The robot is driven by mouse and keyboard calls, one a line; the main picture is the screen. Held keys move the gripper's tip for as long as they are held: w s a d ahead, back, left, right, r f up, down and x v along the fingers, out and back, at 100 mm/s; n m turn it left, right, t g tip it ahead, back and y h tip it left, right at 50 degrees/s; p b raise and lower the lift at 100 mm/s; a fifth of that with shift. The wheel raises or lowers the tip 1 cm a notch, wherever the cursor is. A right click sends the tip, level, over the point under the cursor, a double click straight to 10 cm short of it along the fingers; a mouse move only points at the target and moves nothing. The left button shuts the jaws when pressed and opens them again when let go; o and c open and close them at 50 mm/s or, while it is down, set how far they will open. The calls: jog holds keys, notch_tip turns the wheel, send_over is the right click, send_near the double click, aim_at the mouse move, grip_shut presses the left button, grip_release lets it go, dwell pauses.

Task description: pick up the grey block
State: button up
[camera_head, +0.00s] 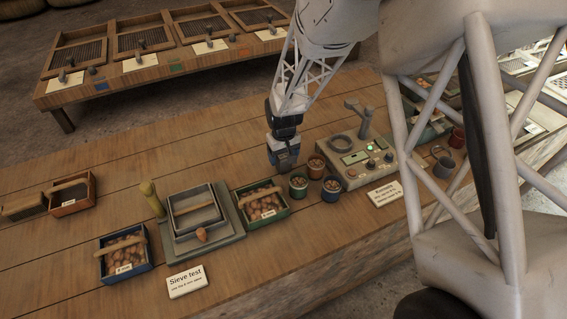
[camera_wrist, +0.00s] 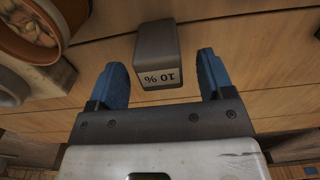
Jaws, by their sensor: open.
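In the wrist view, the grey block (camera_wrist: 158,45) stands on the wooden bench, with a "10 %" label that reads upside down. My gripper (camera_wrist: 163,68) is open, with one blue finger on each side of the block's near part. The left finger looks close to the block, and a wider gap shows at the right finger. I see no clear contact. In the head view, my gripper (camera_head: 284,160) points down at the bench, left of the small pots. The block cannot be told apart clearly from the gripper there.
Small pots (camera_head: 316,168) and the grey console (camera_head: 356,148) stand just right of my gripper. A green tray of brown lumps (camera_head: 262,215) and the sieve stand (camera_head: 205,243) are nearer the front. Bare bench (camera_head: 200,150) lies to the left and behind.

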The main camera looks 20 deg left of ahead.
aim_at(283, 156)
jog(key=shift+f, duration=1.5)
jog(key=c, duration=1.1)
jog(key=shift+r, duration=5)
jog(key=shift+w, duration=0.1)
jog(key=w+d+r, duration=0.1)
jog(key=w+d, duration=0.3)
jog(key=d, duration=0.1)
jog(key=w+d+r, duration=0.1)
jog(key=w+d, duration=0.4)
jog(key=d, duration=0.1)
jog(key=w+d+r, duration=0.1)
jog(key=w+d, duration=0.3)
jog(key=d, duration=0.1)
jog(key=shift+w+d, duration=0.25)
